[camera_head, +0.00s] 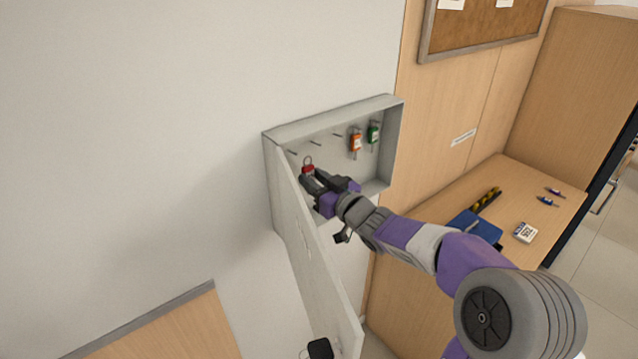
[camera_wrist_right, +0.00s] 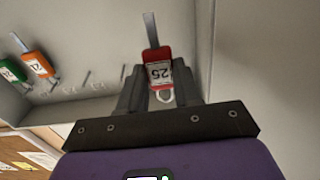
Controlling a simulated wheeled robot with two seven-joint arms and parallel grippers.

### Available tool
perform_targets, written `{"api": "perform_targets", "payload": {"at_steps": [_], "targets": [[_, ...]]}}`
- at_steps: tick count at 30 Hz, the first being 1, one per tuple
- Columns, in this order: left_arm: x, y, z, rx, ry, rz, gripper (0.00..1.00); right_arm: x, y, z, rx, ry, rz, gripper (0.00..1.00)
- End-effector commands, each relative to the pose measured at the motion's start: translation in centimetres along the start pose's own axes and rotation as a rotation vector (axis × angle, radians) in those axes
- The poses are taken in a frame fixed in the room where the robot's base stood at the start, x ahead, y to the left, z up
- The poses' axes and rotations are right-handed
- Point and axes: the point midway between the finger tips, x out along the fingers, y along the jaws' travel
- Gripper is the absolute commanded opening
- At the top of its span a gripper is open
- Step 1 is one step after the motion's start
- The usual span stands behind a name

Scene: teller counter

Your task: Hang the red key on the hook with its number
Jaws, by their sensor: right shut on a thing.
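The red key (camera_head: 308,168) has a red tag with a white label; in the right wrist view (camera_wrist_right: 158,74) the label appears upside down and seems to read 25. My right gripper (camera_head: 310,176) is shut on its tag, inside the open grey key cabinet (camera_head: 330,120), near the left end. The tag's ring points up in the head view; I cannot tell whether it touches a hook. Bare hooks (camera_head: 316,143) stick out of the back panel. An orange key (camera_head: 355,142) and a green key (camera_head: 374,133) hang at the right. Hook numbers are not readable. My left gripper is not in view.
The cabinet door (camera_head: 310,265) stands open toward me, below and left of my right arm. A corkboard (camera_head: 480,30) hangs above.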

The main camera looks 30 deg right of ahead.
Motion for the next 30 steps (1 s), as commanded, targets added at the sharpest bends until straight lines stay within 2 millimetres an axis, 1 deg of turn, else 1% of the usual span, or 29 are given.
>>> {"api": "perform_targets", "payload": {"at_steps": [26, 30], "targets": [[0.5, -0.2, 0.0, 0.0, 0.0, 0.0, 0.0, 5.3, 0.0, 0.4, 0.001, 0.001, 0.0, 0.04], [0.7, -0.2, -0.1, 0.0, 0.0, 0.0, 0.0, 6.0, 0.0, 0.8, 0.001, 0.001, 0.0, 0.04]]}}
